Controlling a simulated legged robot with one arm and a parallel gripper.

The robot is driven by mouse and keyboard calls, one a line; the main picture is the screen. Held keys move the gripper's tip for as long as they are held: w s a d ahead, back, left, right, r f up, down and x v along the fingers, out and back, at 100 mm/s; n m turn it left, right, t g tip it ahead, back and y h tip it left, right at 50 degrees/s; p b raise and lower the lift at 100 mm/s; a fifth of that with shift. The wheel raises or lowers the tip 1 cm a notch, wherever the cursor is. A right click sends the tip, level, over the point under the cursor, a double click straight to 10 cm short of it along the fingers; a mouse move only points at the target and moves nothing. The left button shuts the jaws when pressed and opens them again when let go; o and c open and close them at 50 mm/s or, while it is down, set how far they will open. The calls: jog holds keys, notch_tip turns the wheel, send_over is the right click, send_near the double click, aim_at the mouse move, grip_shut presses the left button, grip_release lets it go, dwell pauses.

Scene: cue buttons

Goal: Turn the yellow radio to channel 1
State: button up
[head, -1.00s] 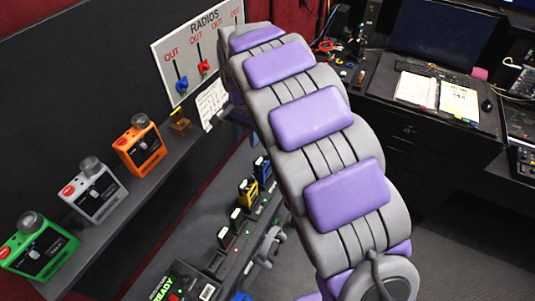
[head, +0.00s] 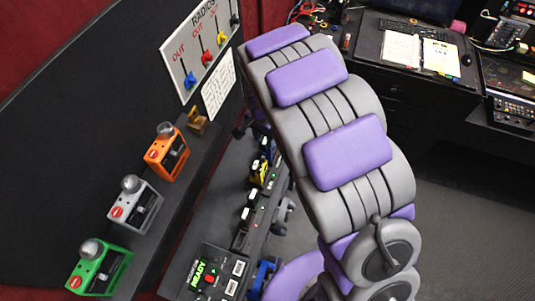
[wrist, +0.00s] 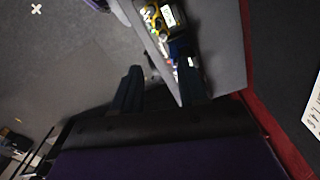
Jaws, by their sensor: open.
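The yellow radio (head: 259,174) stands in a row of small radios on the lower shelf, left of my arm in the head view. It looks small, and its channel setting cannot be read. A yellow item, likely the same radio, shows near the top of the wrist view (wrist: 151,12). My gripper (wrist: 160,85) is open, its two dark fingers apart with nothing held between them. The yellow radio lies beyond the fingertips, apart from them. In the head view my gripper is hidden behind my purple and grey arm.
A RADIOS board (head: 199,50) with coloured sliders hangs on the wall. A box reading READY (head: 208,272) sits at the bottom. A desk (head: 410,85) is at the right.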

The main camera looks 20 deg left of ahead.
send_over(263, 157)
jog(key=a, duration=0.2)
notch_tip(263, 157, down, 4)
notch_tip(263, 157, down, 3)
jog(key=shift+f, duration=0.15)
jog(key=s+d+f, duration=0.2)
jog(key=d+f, duration=0.1)
jog(key=d, duration=0.1)
jog(key=shift+s+d+f, duration=0.2)
jog(key=shift+s+f, duration=0.1)
jog(key=shift+f, duration=0.05)
jog(key=w+a, duration=0.1)
jog(key=w+a+f, duration=0.1)
jog(key=shift+w+a+f, duration=0.1)
jog(key=shift+a+f, duration=0.2)
jog(key=c, duration=0.3)
jog(key=shift+s+a+r, duration=0.2)
jog(key=shift+s, duration=0.1)
jog(key=shift+c, duration=0.8)
jog(key=shift+w+d+r, duration=0.1)
jog(key=shift+d+r, duration=0.05)
jog(key=shift+d, duration=0.1)
jog(key=c, duration=0.3)
jog(key=o, duration=0.8)
jog(key=shift+w+r+p, duration=0.1)
jog(key=shift+r+p, duration=0.05)
jog(key=shift+p, duration=0.15)
jog(key=shift+c, duration=0.2)
jog(key=shift+r, duration=0.1)
jog(key=shift+w, duration=0.3)
